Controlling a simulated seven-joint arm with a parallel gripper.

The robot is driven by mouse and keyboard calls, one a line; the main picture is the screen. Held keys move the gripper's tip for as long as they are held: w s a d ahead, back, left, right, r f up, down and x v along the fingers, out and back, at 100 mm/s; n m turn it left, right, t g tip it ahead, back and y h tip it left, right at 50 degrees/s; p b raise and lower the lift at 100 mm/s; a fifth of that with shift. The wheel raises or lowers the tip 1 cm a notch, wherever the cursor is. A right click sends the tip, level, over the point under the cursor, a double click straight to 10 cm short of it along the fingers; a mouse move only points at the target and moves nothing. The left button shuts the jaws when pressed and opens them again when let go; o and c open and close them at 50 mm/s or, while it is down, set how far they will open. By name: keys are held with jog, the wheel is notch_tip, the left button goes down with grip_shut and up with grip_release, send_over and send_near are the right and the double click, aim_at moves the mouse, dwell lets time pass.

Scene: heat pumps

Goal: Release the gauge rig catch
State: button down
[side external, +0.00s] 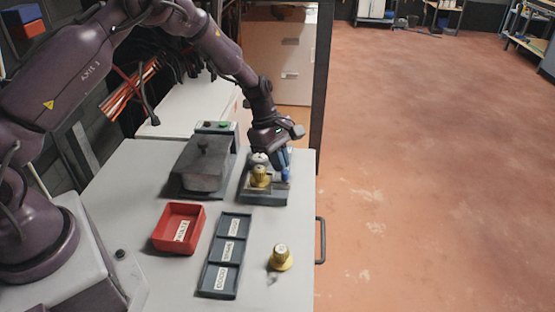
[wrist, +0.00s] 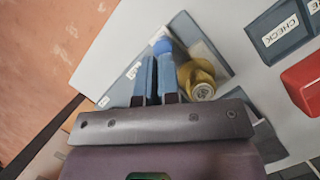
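The gauge rig (side external: 264,197) is a dark base with a light top, near the far right of the bench. A brass-yellow gauge fitting (side external: 260,177) stands on it, also seen in the wrist view (wrist: 188,75). A blue rounded part (wrist: 162,45), possibly the catch, shows just past my fingertips. My gripper (side external: 283,160) is low over the rig, beside the fitting. In the wrist view its two blue fingers (wrist: 157,65) are close together with a narrow gap. Whether they hold the blue part is hidden.
A dark lidded machine (side external: 203,165) stands left of the rig. A red tray (side external: 179,228) and a dark three-compartment labelled tray (side external: 227,255) lie nearer. A second brass fitting (side external: 280,258) stands at the right front. The bench's right edge and rail handle (side external: 320,240) are close.

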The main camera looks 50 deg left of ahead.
jog(key=a, duration=0.4)
jog(key=shift+s+f, duration=0.1)
jog(key=shift+s, duration=0.25)
jog(key=w+v, duration=0.1)
jog(key=v, duration=0.9)
jog(key=s+d+r+m+t+y, duration=0.1)
jog(key=s+d+r+m, duration=0.1)
jog(key=s+r+m, duration=0.4)
jog(key=s+d+r+m+t+y, duration=0.1)
jog(key=s+r+m, duration=0.5)
jog(key=s, duration=0.6)
jog(key=s+d+r+m+t+y, duration=0.2)
jog(key=s+d+r+m, duration=0.3)
jog(key=s+r+m, duration=0.2)
jog(key=s, duration=0.2)
jog(key=shift+s+d+m+t, duration=0.2)
jog(key=shift+s+m+t, duration=0.05)
jog(key=shift+m+t, duration=0.15)
